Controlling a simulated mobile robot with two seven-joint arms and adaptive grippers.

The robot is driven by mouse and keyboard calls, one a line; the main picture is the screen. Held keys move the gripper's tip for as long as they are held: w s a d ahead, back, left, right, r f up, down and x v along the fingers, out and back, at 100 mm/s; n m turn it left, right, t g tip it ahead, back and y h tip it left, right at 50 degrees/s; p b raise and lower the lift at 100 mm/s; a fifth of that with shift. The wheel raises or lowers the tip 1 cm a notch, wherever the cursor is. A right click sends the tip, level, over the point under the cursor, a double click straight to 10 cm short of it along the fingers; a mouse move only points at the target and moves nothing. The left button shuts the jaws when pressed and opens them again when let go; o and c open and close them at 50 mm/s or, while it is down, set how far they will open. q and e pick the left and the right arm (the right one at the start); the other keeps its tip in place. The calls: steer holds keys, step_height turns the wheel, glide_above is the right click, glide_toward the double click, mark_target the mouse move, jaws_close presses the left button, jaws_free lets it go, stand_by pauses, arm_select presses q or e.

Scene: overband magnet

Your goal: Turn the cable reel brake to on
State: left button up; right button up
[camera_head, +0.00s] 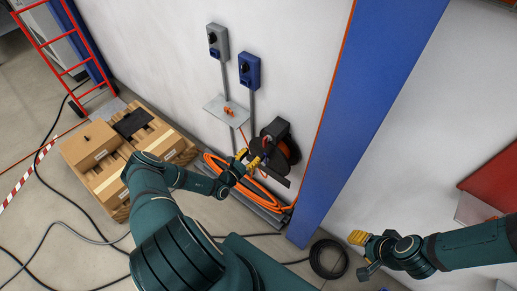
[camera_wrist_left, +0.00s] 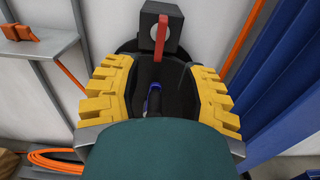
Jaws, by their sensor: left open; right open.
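The cable reel (camera_head: 288,152) is dark with orange cable and is mounted low on the white wall. A black box (camera_head: 277,129) sits at its top. In the left wrist view the box (camera_wrist_left: 175,25) carries an upright red lever (camera_wrist_left: 161,38); whether this is the brake I cannot tell. My left gripper (camera_head: 253,159) is in front of the reel. Its yellow fingers stand wide apart in the left wrist view (camera_wrist_left: 160,97), below the lever, with nothing seen gripped. Its own body hides part of the reel. My right gripper (camera_head: 360,254) is open and empty, away at the lower right.
A grey switch box (camera_head: 218,41) and a blue switch box (camera_head: 249,70) are on the wall above a small shelf (camera_head: 226,110). A blue column (camera_head: 355,110) stands right of the reel. Orange cable (camera_head: 262,197) lies below. Cartons (camera_head: 90,145) on a pallet are left.

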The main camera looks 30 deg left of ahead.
arm_select(q)
steer(key=shift+s+a, duration=0.1)
steer(key=shift+s, duration=1.2)
